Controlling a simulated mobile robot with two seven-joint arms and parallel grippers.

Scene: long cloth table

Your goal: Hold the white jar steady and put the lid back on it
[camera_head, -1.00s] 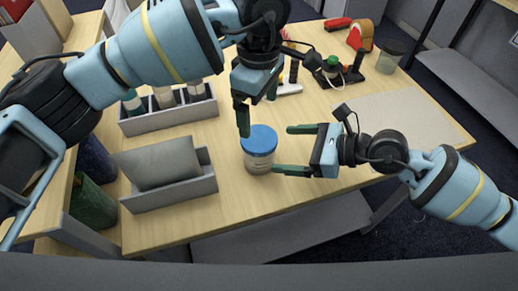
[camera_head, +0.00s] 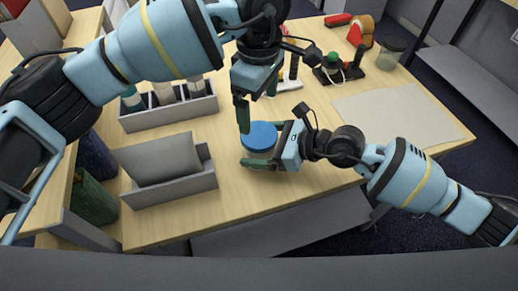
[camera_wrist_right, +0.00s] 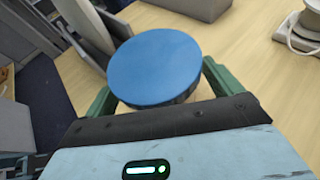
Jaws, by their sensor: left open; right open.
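The white jar (camera_head: 247,155) stands upright on the table, mostly hidden by its blue lid and my right gripper. The round blue lid (camera_head: 260,136) shows on top of the jar and fills the middle of the right wrist view (camera_wrist_right: 155,65); whether it is fully seated I cannot tell. My right gripper (camera_head: 260,144) is open, with its green fingers on either side of the jar below the lid; contact is unclear. Its fingers also flank the jar in the right wrist view (camera_wrist_right: 158,94). My left gripper (camera_head: 257,112) is open, pointing down, just behind the lid from the head camera.
A grey rack (camera_head: 175,187) holding a grey panel stands left of the jar. A compartment tray (camera_head: 170,121) with bottles is behind it. A pale mat (camera_head: 395,115) lies to the right. A clear container (camera_head: 389,57) stands farther back. The table's front edge is close.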

